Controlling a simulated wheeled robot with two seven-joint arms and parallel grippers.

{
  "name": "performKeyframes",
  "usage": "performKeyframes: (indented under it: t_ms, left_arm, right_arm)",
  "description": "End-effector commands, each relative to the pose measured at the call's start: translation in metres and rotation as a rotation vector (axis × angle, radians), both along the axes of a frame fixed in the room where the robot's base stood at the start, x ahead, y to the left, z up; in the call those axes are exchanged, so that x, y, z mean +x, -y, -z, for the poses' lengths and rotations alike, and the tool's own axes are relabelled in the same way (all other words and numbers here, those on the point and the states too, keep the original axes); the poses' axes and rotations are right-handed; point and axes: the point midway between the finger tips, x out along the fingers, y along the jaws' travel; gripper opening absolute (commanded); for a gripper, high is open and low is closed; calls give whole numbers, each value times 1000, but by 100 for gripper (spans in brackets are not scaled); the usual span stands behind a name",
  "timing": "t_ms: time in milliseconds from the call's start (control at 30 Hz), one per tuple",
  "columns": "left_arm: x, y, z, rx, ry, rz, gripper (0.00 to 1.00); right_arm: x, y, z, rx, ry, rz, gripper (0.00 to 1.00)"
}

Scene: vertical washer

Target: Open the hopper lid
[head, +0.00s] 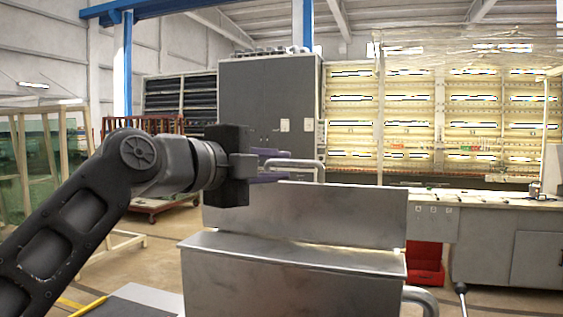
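The hopper is a grey metal box (290,285) in front of me. A flat metal panel, which looks like its lid (320,215), stands nearly upright above the box's top rim. A bent tubular handle (305,163) rises at the panel's top edge. My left gripper (274,165) comes in from the left at the handle's height. Its two purple fingers are apart, one above and one below the left part of the handle. I cannot tell whether they touch it. My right gripper is not in view.
A dark grey cabinet (265,100) and lit shelving (460,110) stand behind. A long white counter (495,230) is at the right, with a red bin (425,262) beside the hopper. A pipe (420,298) bends out from the box's lower right.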

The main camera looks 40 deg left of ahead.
Motion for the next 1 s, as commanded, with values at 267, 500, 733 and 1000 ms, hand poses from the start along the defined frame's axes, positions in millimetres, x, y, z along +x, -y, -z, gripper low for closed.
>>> performKeyframes:
  t_ms: [267,500,733,1000]
  left_arm:
    - [0,1,0,3,0,1,19]
    - [2,1,0,2,0,1,19]
    - [25,2,1,1,-3,1,19]
    - [65,4,4,1,-2,1,19]
  right_arm:
    - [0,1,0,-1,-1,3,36]
    - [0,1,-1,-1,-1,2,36]
    - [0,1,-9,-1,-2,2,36]
    - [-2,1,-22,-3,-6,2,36]
